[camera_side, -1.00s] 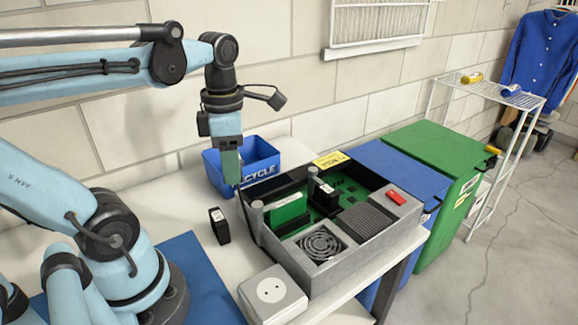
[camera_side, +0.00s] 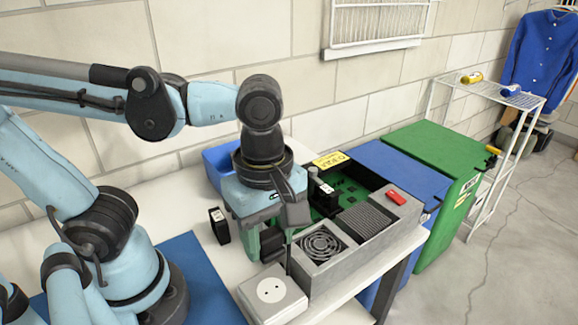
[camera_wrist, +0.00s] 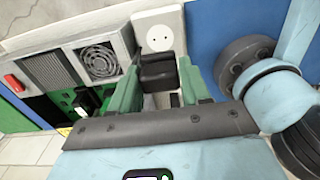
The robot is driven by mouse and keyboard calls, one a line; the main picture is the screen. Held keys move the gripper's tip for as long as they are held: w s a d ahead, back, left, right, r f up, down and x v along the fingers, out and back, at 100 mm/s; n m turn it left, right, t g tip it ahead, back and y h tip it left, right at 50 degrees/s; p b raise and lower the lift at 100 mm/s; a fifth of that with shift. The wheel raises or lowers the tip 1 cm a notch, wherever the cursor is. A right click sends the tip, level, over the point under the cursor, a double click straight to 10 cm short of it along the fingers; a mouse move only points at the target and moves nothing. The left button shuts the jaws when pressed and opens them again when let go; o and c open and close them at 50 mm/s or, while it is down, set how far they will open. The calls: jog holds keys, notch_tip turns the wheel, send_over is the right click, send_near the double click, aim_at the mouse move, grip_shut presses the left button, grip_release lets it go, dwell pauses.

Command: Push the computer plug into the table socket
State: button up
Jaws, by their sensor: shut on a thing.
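The table socket (camera_side: 272,293) is a white box with a round two-hole face, at the table's front edge in the side view. It also shows at the top of the wrist view (camera_wrist: 158,37). My gripper (camera_wrist: 157,78) has green fingers and is shut on the black computer plug (camera_wrist: 157,70). In the wrist view the plug lies just below the socket face in the picture. In the side view my gripper (camera_side: 262,243) is behind the socket, beside the computer case. The plug is mostly hidden there, and its contact with the socket cannot be told.
The open grey computer case (camera_side: 318,245), with a fan and green board, stands close right of my gripper. A small black block (camera_side: 219,226) stands on the table to the left. A blue recycle bin (camera_side: 217,160) is behind, partly hidden by my arm.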

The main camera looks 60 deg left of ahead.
aim_at(271, 290)
jog(key=shift+f, duration=1.45)
jog(key=shift+f, duration=2.9)
jog(key=shift+f, duration=0.6)
jog(key=o, duration=1)
jog(key=shift+o, duration=0.2)
jog(key=shift+r, duration=0.15)
jog(key=shift+r, duration=5.95)
